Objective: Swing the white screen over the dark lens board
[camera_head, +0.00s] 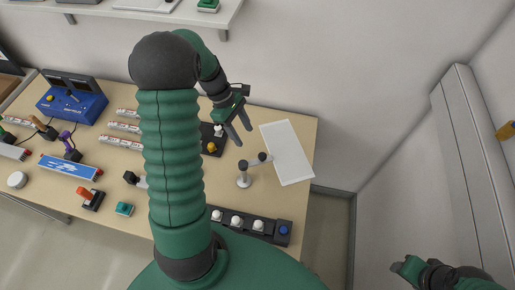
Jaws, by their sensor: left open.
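The white screen (287,152) is a flat pale panel near the right end of the table. A jointed grey arm (255,162) with dark knobs stands beside its left edge. The screen and dark board are apart. My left gripper (241,128) is open and empty, above the gap between them. My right gripper (403,267) is at the lower right, off the table; its jaws are unclear.
The wooden table (290,203) carries a blue console (72,98) at the far left. A dark strip with white knobs and a blue button (283,230) lies along the front. A wall shelf (150,11) hangs above. Right of the table is open floor.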

